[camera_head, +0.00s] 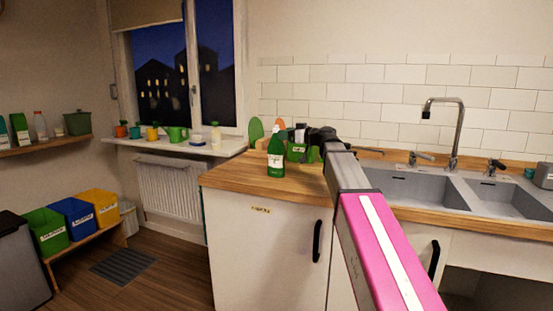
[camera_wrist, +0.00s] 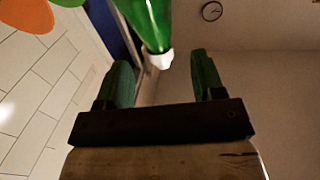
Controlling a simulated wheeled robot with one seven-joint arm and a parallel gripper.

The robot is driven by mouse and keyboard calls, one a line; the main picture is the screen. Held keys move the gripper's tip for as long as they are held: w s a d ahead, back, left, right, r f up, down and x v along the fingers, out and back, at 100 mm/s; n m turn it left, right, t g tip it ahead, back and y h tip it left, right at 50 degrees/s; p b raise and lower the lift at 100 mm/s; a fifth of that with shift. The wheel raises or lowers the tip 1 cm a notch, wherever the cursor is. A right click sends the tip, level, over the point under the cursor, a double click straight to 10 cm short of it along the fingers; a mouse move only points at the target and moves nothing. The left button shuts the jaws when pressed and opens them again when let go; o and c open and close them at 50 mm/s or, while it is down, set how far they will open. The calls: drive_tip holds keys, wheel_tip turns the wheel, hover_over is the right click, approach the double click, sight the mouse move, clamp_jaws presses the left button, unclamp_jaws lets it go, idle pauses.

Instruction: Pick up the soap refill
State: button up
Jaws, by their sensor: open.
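A green bottle (camera_head: 275,163) with a pale label stands on the wooden counter near its left end; I take it for the soap refill, though its label is too small to read. In the wrist view a green bottle (camera_wrist: 149,20) with a white cap shows at the top, its cap between or just beyond the finger ends; I cannot tell which. My gripper (camera_wrist: 160,62) is open, with its two green fingers apart and nothing clearly held. In the head view my gripper's dark body is just right of the bottle, and its fingertips are hard to make out.
The sink (camera_head: 420,190) and tap (camera_head: 457,135) are to the right. The counter's front left is clear. The windowsill (camera_head: 190,147) holds several small items.

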drive_tip(key=x, duration=0.5)
drive_tip(key=shift+d, duration=0.1)
clamp_jaws()
